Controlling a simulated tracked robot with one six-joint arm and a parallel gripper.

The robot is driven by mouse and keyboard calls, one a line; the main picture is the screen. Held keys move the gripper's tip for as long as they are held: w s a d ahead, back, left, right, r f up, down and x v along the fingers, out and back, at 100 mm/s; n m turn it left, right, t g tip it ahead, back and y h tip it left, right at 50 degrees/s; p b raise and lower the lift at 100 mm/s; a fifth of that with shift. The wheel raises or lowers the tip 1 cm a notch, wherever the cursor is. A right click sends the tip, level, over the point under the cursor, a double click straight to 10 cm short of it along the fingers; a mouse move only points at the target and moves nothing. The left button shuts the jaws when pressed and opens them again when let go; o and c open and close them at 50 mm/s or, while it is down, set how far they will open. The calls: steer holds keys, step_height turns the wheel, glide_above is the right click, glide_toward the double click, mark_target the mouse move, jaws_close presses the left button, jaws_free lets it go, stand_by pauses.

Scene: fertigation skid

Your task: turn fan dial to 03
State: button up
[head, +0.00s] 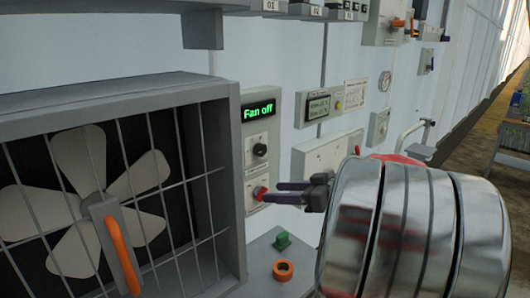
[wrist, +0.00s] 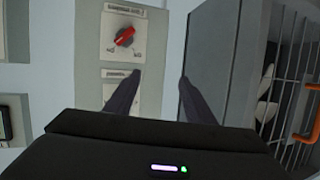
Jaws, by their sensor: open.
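The fan control panel (head: 263,165) is a tall grey box beside the caged fan. I cannot tell from the labels which is the fan dial. My gripper (head: 270,191) is open and empty, its fingers pointing at the panel near the red knob. In the wrist view the red knob (wrist: 124,36) sits on a white plate, beyond my open gripper (wrist: 159,75) and not between the fingers. The black knob is hidden there.
The caged fan (head: 100,190) with an orange handle (head: 122,255) stands close left of the panel. Other wall boxes (head: 323,106) are to the right.

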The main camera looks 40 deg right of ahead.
mark_target(263, 150)
steer(key=s+d+r+m+t+h, duration=0.2)
steer(key=d+r+t+h, duration=0.1)
steer(key=d+r+t, duration=0.1)
step_height(263, 150, up, 3)
steer(key=shift+s+d+f+m+h, duration=0.15)
steer(key=shift+d+m+h, duration=0.15)
steer(key=shift+d+h, duration=0.15)
steer(key=w, duration=1.4)
steer(key=shift+a, duration=0.1)
steer(key=shift+c, duration=0.3)
steer(key=c, duration=1)
